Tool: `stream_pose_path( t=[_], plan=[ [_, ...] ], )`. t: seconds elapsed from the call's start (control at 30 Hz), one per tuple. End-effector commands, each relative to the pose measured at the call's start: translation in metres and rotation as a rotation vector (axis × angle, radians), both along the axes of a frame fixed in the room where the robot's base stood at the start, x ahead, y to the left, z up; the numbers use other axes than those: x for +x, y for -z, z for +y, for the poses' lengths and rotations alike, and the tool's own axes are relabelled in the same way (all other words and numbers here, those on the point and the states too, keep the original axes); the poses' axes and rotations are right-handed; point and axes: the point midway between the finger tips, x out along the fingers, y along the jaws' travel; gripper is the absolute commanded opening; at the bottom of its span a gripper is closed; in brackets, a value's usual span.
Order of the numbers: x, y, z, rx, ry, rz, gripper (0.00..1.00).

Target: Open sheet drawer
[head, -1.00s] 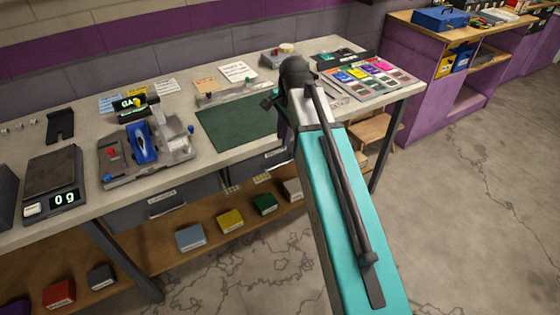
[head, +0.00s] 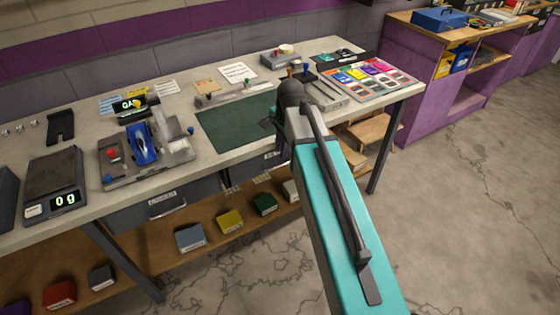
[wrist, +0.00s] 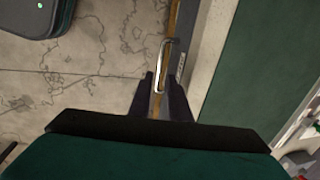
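In the wrist view a bright metal bar handle (wrist: 163,62) stands out from a drawer front under the bench edge. A small white label (wrist: 181,64) sits beside it; I cannot read it. My gripper (wrist: 161,82) has its two dark fingers apart, one on each side of the handle's near end. I cannot tell whether they touch it or how deep it lies between them. Another grey drawer with a handle (head: 167,207) is further left, shut.
Several small boxes stand on the lower shelf (head: 150,245). The floor in front is clear.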

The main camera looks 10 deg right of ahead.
Motion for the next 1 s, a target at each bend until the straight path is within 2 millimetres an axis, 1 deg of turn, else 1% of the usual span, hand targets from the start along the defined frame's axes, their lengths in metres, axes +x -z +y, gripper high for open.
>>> stream_pose_path(
  t=[0.2,0.6,0.8,1.0],
  plan=[
    [0.004,0.022,0.002,0.000,0.000,0.001,0.17],
    [0.011,0.059,0.004,0.000,-0.001,0.001,0.17],
    [0.013,0.070,0.005,0.000,-0.001,0.000,0.17],
    [0.013,0.073,0.005,0.000,-0.001,-0.001,0.17]
  ],
)
